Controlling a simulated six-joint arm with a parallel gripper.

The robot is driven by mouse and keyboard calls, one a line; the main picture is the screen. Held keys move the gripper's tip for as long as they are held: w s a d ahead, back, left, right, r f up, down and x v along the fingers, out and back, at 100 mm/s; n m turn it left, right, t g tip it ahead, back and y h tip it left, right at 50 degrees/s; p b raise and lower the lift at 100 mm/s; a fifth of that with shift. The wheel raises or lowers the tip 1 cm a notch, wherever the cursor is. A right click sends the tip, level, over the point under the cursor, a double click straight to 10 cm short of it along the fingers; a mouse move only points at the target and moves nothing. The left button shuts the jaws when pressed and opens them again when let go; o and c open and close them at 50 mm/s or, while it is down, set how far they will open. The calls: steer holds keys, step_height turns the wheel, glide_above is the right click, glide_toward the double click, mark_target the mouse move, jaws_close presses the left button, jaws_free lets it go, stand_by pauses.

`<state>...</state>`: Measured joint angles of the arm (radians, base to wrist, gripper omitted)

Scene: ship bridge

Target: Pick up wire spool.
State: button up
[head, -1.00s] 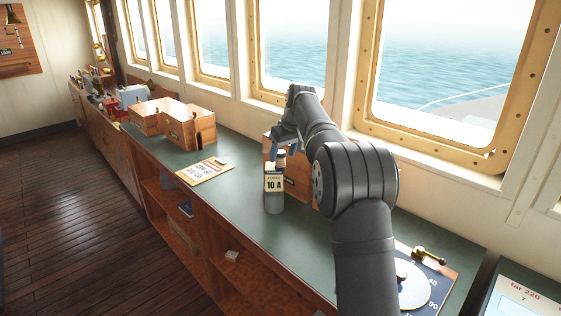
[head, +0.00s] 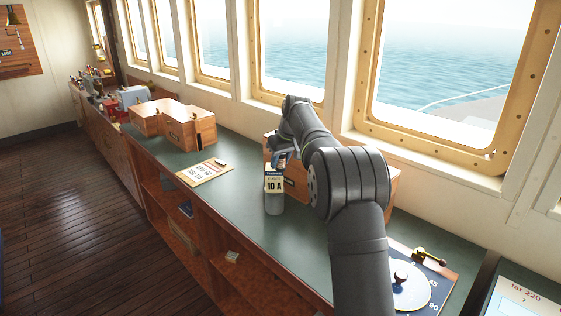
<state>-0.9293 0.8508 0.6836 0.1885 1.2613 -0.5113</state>
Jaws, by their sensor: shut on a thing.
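My gripper (head: 281,158) is low over the green counter (head: 240,222), right at the top of a small carton (head: 274,181) marked "FUSES 10 A". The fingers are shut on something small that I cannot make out. I cannot identify the wire spool in this view; it may be hidden by the fingers or the carton. The carton stands upright on or in front of a grey cylinder (head: 274,205); I cannot tell which. Whether the fingers touch the carton is unclear.
A wooden box (head: 293,185) is partly hidden behind the carton and my arm. A clipboard (head: 205,172) and a stepped wooden case (head: 180,122) lie further left. A blue plate with a dial (head: 410,287) is at the near right. The counter's front edge drops to open shelves.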

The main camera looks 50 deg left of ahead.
step_height(320, 180, up, 4)
steer(key=shift+w+d+r, duration=0.1)
steer(key=shift+d+r, duration=0.05)
steer(key=shift+r, duration=0.05)
steer(key=w+d+r, duration=0.4)
steer(key=d+r, duration=0.3)
steer(key=d, duration=0.3)
steer(key=s+a+f, duration=0.1)
steer(key=a+f, duration=0.1)
steer(key=a, duration=0.1)
steer(key=s+a+f, duration=0.2)
steer(key=a, duration=0.1)
steer(key=s+a+f, duration=0.1)
steer(key=a+f, duration=0.2)
steer(key=a, duration=0.1)
steer(key=shift+s+f, duration=0.1)
steer(key=shift+s, duration=0.05)
steer(key=shift+a+f, duration=0.1)
steer(key=shift+f, duration=1.95)
steer(key=shift+f, duration=0.15)
steer(key=o, duration=1)
steer(key=shift+o, duration=0.2)
